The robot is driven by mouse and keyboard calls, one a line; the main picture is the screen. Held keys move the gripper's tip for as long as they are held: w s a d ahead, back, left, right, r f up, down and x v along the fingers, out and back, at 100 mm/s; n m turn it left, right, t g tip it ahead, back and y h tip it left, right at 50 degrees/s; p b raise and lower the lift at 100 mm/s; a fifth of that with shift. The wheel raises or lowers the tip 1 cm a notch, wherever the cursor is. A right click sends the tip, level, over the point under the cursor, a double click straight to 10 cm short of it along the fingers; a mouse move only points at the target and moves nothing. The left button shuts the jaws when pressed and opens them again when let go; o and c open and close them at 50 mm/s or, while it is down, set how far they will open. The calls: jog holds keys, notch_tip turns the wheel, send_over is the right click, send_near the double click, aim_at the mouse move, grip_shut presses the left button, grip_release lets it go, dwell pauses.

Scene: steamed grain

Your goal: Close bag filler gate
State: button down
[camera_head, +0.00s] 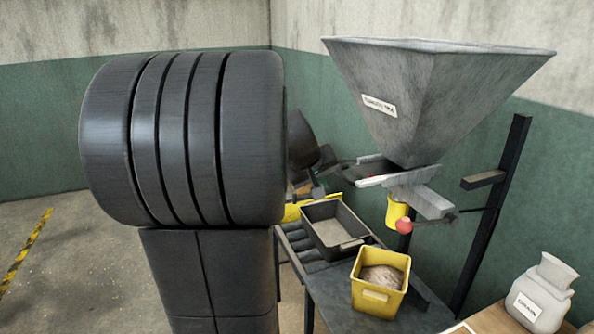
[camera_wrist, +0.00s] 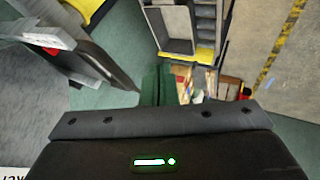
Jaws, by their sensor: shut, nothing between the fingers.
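The grey bag filler hopper (camera_head: 430,95) stands at the right in the head view, with its gate assembly (camera_head: 415,190) under its narrow outlet. A pale slide piece with a red mark (camera_head: 370,181) sticks out to the left there, and it also shows at the upper left of the wrist view (camera_wrist: 40,40). A red knob (camera_head: 404,226) sits on a bar beside the yellow spout (camera_head: 396,212). My gripper (camera_head: 319,190) is left of the gate, apart from it. In the wrist view its fingers (camera_wrist: 158,82) look shut and empty. I cannot tell how far the gate is open.
Below are a dark tray (camera_head: 335,228) on the roller table and a yellow bin of grain (camera_head: 380,278). A dark post (camera_head: 490,220) stands right of the hopper. A white grain sack (camera_head: 541,295) is at the lower right. My arm hides much of the left.

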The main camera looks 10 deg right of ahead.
aim_at(344, 175)
jog(key=shift+w+d+r+p, duration=0.1)
jog(key=shift+d+r+p, duration=0.15)
jog(key=shift+d, duration=0.65)
jog(key=shift+w+d+r+p, duration=0.1)
jog(key=shift+d+r+p, duration=0.15)
jog(key=shift+d, duration=0.65)
jog(key=shift+d, duration=0.1)
jog(key=shift+w+d+r+p, duration=0.15)
jog(key=shift+d+p, duration=0.25)
jog(key=shift+d, duration=0.85)
jog(key=shift+a, duration=0.1)
